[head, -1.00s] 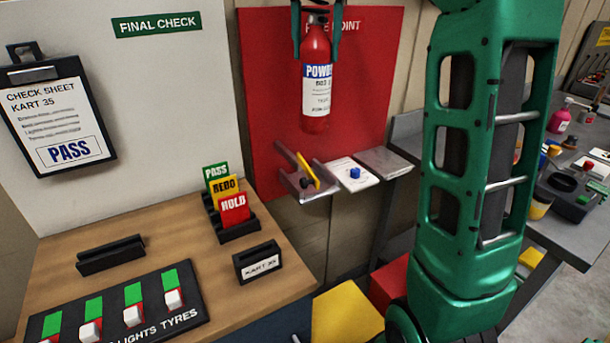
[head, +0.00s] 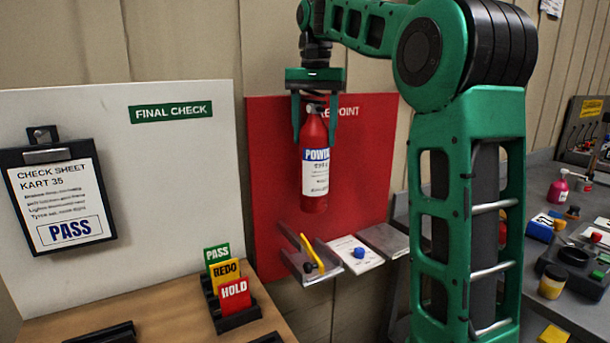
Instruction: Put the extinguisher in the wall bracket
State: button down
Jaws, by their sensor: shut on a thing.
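A red extinguisher (head: 315,165) with a white and blue label hangs upright in front of the red fire point board (head: 369,150). My gripper (head: 315,122) comes from above, its two green fingers on either side of the extinguisher's top, and is shut on it. The wall bracket (head: 312,264), a grey metal channel with a yellow strap or bar, is low on the board, below the extinguisher. A gap shows between the extinguisher's base and the bracket. The exact grip point at the extinguisher's neck is partly hidden by the fingers.
Right of the bracket are a shelf with a white card and blue knob (head: 357,253) and a bare grey shelf (head: 384,240). A card rack (head: 234,311) stands on the wooden bench at left. A cluttered grey table (head: 540,215) is at right.

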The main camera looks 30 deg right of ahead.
aim_at(314, 154)
notch_tip(314, 154, down, 18)
jog(key=shift+r, duration=0.25)
dwell(0.6)
jog(key=c, duration=0.6)
grip_release()
jog(key=shift+f, duration=0.15)
jog(key=shift+c, duration=0.2)
notch_tip(314, 154, up, 12)
jog(key=shift+r, duration=0.1)
jog(key=shift+s, duration=0.1)
